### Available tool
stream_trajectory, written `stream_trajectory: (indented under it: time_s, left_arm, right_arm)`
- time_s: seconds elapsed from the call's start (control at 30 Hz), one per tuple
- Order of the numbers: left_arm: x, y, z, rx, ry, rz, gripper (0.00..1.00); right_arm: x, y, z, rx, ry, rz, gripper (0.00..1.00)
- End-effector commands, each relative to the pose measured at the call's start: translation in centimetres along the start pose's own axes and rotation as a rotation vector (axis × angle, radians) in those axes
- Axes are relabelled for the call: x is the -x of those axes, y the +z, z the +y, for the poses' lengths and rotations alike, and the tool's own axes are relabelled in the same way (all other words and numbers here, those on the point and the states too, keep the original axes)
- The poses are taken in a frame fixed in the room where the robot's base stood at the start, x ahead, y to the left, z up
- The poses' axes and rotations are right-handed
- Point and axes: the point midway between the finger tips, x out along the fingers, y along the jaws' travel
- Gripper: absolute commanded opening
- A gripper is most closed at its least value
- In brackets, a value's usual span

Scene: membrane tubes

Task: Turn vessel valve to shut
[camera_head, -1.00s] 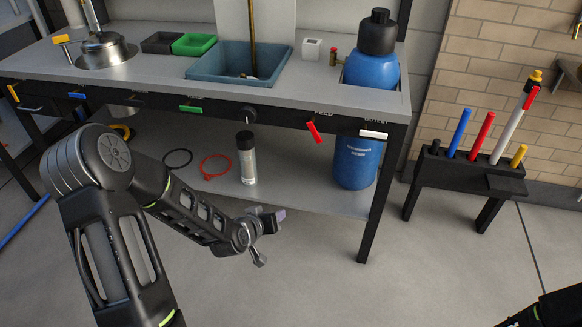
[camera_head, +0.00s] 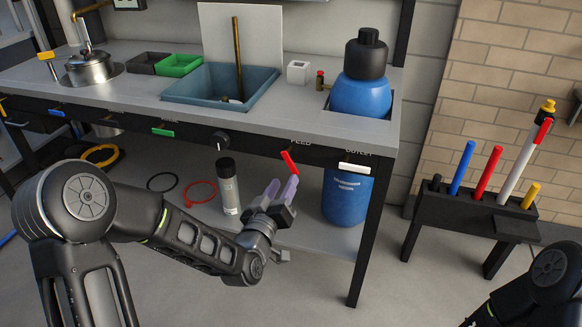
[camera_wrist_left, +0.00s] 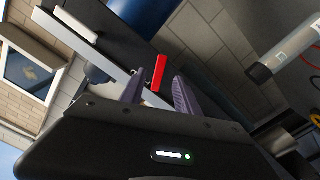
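The bench's front panel carries a tilted red handle (camera_head: 289,163) under a label that reads FEED, and a level white handle (camera_head: 354,169) under one that reads OUTLET. A small valve with a red top (camera_head: 320,75) stands beside the blue vessel (camera_head: 361,96). I cannot tell which is labelled vessel. My left gripper (camera_head: 281,184) is open and empty, its purple fingers pointing up just below the red handle. In the left wrist view the red handle (camera_wrist_left: 160,72) shows beyond the gap between the fingertips (camera_wrist_left: 158,77), seemingly untouched. My right gripper is out of view.
Green (camera_head: 163,132) and blue (camera_head: 56,113) handles and a dark knob (camera_head: 220,140) sit further left on the panel. A grey cylinder (camera_head: 228,186) and a blue drum (camera_head: 346,195) stand on the lower shelf. A tool rack (camera_head: 472,204) stands at right.

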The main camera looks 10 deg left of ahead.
Motion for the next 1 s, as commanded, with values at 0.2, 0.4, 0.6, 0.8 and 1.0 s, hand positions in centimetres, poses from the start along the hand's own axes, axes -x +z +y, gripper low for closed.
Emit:
stream_trajectory:
  time_s: [0.2,0.4,0.6,0.8,1.0]
  left_arm:
    - [-1.3,0.1,-0.1,0.0,0.0,0.0,0.38]
    - [-4.3,0.1,-0.1,0.0,-0.001,0.0,0.38]
    - [-7.0,0.1,-0.1,0.0,-0.001,0.0,0.38]
    - [-7.8,0.1,0.0,-0.001,-0.001,-0.001,0.38]
    - [-7.8,0.0,0.0,-0.001,-0.001,-0.001,0.37]
  right_arm:
    - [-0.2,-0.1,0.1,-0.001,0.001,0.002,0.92]
    - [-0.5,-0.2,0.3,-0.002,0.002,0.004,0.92]
    - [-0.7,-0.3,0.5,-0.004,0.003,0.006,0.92]
    - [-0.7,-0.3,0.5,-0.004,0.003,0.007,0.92]
    - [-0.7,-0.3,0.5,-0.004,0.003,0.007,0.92]
